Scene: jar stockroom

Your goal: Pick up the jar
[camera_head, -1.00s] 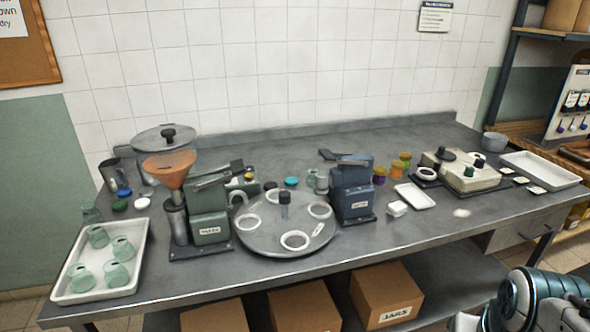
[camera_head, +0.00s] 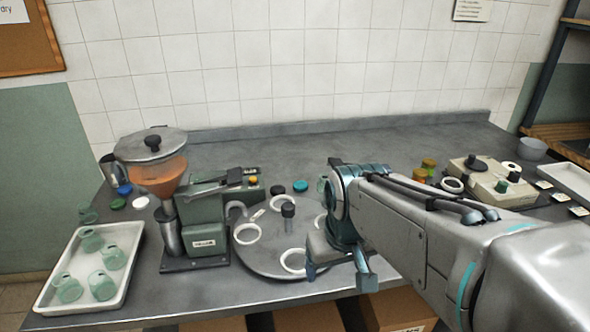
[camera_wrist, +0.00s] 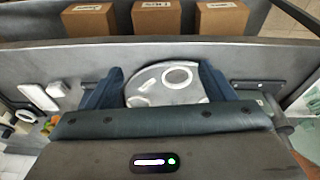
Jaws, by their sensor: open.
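Several pale green glass jars (camera_head: 69,287) stand in a white tray (camera_head: 45,300) at the left end of the steel bench. I cannot tell which jar is meant. My gripper (camera_head: 338,274) is over the front right of the round turntable, well to the right of the tray. In the wrist view, my gripper (camera_wrist: 160,86) has its dark fingers spread apart, with the turntable (camera_wrist: 150,95) below and between them. Nothing is held.
A grinder (camera_head: 205,225) with an orange hopper stands between the tray and the turntable. A beige device (camera_head: 490,180) is at right. Cardboard boxes (camera_wrist: 155,18) sit under the bench.

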